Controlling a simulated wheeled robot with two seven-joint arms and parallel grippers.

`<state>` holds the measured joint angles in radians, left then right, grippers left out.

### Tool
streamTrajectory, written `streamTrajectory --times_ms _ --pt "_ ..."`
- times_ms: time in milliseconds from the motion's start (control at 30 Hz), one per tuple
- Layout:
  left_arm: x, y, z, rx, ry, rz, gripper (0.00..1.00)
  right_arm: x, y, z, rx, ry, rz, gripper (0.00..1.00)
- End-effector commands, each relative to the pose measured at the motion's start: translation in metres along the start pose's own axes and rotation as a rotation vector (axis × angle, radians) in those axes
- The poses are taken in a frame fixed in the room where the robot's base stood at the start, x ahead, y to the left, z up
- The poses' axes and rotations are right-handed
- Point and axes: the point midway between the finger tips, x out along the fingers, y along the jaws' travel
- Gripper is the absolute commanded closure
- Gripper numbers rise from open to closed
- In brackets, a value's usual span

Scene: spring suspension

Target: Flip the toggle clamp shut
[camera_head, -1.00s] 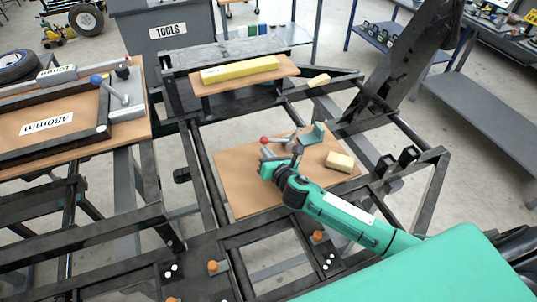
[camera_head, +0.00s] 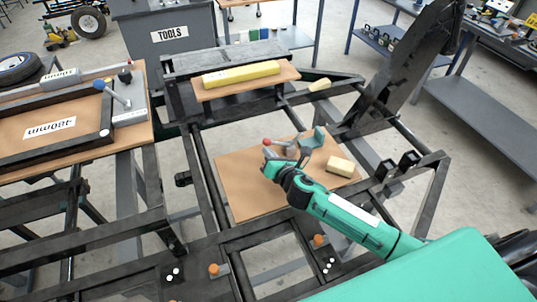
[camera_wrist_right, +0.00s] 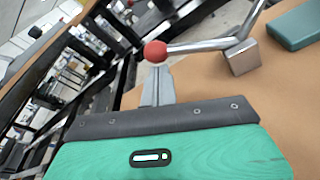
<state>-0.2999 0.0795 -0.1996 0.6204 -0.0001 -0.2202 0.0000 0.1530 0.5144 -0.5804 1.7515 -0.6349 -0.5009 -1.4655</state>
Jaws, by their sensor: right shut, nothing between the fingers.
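A metal lever with a red ball knob (camera_head: 267,142) lies over the brown board (camera_head: 235,190) in the middle of the frame. In the right wrist view, the red knob (camera_wrist_right: 155,51) joins a bent bright rod (camera_wrist_right: 205,45) that runs right to a small metal block (camera_wrist_right: 243,57). A teal piece (camera_head: 318,136) stands beside it. My right gripper (camera_head: 269,156) is just in front of the knob. Its shut, narrow grey fingers (camera_wrist_right: 157,84) point at the knob; whether they touch it I cannot tell. My left gripper is not in view.
A pale block (camera_head: 340,164) lies on the board to the right. A long yellow block (camera_head: 240,74) sits on a raised plank behind. Dark frame bars surround the board. On the left table is another lever with a blue knob (camera_head: 99,85). The board's front left is clear.

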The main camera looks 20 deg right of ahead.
Motion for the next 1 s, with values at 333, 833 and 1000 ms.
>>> streamTrajectory --times_ms 333,833,1000 --pt "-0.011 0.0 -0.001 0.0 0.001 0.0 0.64 -0.006 -0.002 0.03 0.286 -0.002 0.059 1.0" --pt "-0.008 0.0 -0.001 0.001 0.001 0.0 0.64 -0.013 -0.017 0.063 0.679 -0.001 0.142 1.0" --pt "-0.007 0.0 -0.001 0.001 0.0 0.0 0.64 -0.014 -0.021 0.069 0.756 -0.001 0.158 1.0"
